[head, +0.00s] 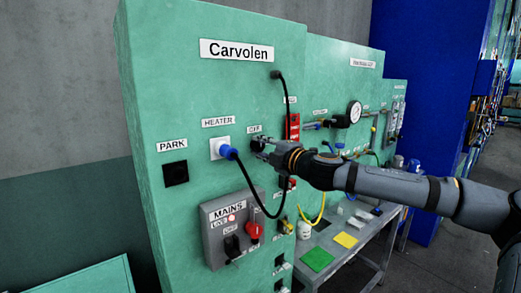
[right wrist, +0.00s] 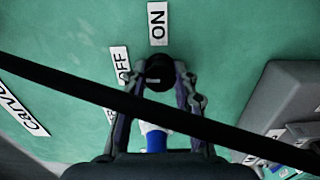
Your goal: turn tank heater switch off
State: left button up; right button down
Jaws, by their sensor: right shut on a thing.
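In the head view the switch (head: 256,142) is right of the HEATER label (head: 218,122) and partly covered by my gripper. My right gripper (right wrist: 160,84) is shut on the switch, one finger on each side; it also shows in the head view (head: 265,150). A small pale mark shows on the knob, but its pointing direction is unclear. My left gripper is not in view.
A blue plug (head: 228,152) sits in the white heater socket, its black cable (right wrist: 70,88) looping down and crossing the wrist view. The grey MAINS box (head: 216,250) with a lit red lamp is below. A bench (head: 345,262) stands at right.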

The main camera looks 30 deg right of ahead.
jog(key=shift+f+n, duration=0.15)
jog(key=shift+n, duration=0.35)
jog(key=c, duration=1.1)
grip_release()
jog(key=shift+o, duration=0.2)
